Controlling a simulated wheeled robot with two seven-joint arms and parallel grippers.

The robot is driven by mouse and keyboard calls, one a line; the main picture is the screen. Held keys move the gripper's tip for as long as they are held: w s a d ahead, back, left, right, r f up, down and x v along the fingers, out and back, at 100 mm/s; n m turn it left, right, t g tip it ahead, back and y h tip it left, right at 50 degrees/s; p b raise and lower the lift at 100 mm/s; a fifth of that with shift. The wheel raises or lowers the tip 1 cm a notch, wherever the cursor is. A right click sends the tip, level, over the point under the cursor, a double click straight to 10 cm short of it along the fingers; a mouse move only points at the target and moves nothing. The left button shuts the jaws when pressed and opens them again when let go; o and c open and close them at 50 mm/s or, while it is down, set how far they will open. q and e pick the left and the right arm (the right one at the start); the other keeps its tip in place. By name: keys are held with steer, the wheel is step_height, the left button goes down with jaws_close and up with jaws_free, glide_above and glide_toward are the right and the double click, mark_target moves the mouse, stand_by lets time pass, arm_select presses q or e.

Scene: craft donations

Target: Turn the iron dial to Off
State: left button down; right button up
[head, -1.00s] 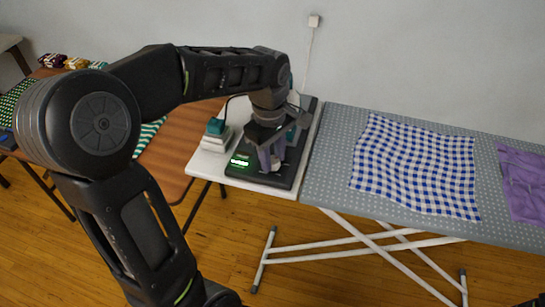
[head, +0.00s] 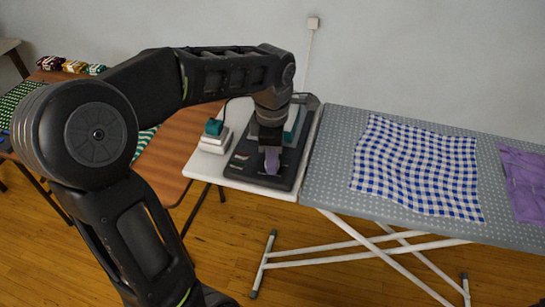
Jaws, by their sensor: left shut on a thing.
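The iron (head: 291,122), teal and dark, sits on a black base (head: 286,182) on the white end of the ironing board. My left arm covers much of it. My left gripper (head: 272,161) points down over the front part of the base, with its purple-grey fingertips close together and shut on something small. The dial itself is hidden by the fingers, so its setting cannot be read. The display (head: 241,158) at the base's left side shows no green glow. My right gripper is not in view.
A small teal-topped white object (head: 214,136) stands left of the base, close to the gripper. A blue checked cloth (head: 418,168) and a purple cloth (head: 525,180) lie on the dotted grey board (head: 335,150). A brown table (head: 180,150) stands at left.

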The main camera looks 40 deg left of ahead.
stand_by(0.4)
arm_select(q)
steer(key=c, duration=1)
jaws_free()
steer(key=shift+c, duration=0.2)
steer(key=r, duration=0.7)
steer(key=shift+s+d+r, duration=0.15)
steer(key=shift+s+r, duration=0.05)
steer(key=shift+r, duration=0.2)
